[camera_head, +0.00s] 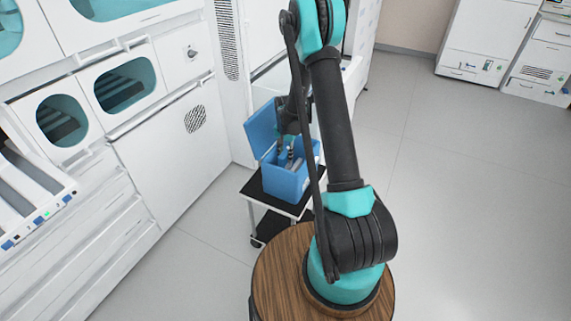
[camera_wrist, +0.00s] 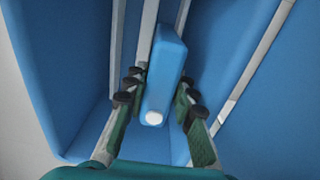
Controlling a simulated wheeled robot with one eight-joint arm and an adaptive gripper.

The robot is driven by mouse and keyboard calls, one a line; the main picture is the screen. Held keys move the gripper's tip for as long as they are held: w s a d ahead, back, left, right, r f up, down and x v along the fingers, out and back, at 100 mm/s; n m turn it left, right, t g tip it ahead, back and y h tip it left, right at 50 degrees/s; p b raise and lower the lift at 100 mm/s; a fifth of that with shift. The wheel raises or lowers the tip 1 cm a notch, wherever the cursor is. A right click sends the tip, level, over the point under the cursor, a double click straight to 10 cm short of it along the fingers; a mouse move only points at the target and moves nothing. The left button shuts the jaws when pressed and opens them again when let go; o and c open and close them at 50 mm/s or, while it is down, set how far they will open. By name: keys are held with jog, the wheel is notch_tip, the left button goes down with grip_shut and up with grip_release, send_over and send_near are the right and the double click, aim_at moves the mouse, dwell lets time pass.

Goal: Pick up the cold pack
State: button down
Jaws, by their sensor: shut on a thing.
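The cold pack (camera_wrist: 164,72) is a blue, rounded block with a white round spot on its near end, in the middle of the wrist view. My gripper (camera_wrist: 155,103) has one finger on each side of it and is shut on it. The cold pack is inside or just over a blue open box (camera_wrist: 45,80). In the head view my gripper (camera_head: 289,155) reaches down into the blue box (camera_head: 284,185), whose lid (camera_head: 261,129) stands open. My arm partly hides the box there, and the cold pack cannot be made out.
The box stands on a small cart with a black top (camera_head: 254,186). Pale upright strips (camera_wrist: 148,35) run inside the box close to my fingers. White cabinets (camera_head: 165,150) stand at the left. The grey floor (camera_head: 460,190) at the right is clear.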

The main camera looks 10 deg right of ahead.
jog(key=shift+r, duration=0.1)
notch_tip(320, 180, up, 20)
dwell(0.6)
dwell(0.4)
